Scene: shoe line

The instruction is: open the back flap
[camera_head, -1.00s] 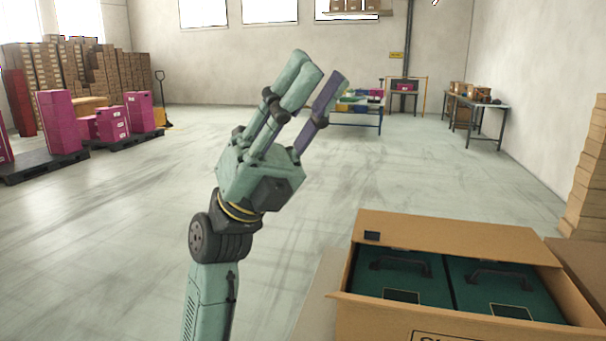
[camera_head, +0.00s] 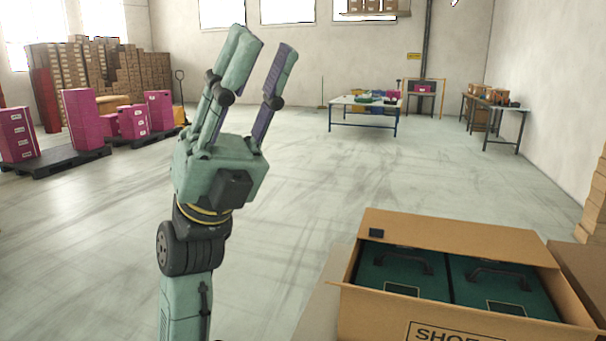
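An open cardboard box (camera_head: 362,304) with "SHOE" lettering on its front stands at the lower right. Its back flap (camera_head: 465,238) is the wide brown panel along the far side, with a small black patch near its left end. I cannot tell its exact tilt. Two dark teal cases with handles, a left one (camera_head: 390,277) and a right one (camera_head: 500,290), lie inside and show uncovered. My gripper (camera_head: 264,46) is up and to the left of the box, well apart from it. Its fingers point upward, spread and empty.
Another brown surface (camera_head: 575,268) adjoins the box's right side, with stacked cartons (camera_head: 596,205) behind it. Pink boxes (camera_head: 80,115) on dark pallets stand at the left. A table (camera_head: 365,104) is far back. The floor between is clear.

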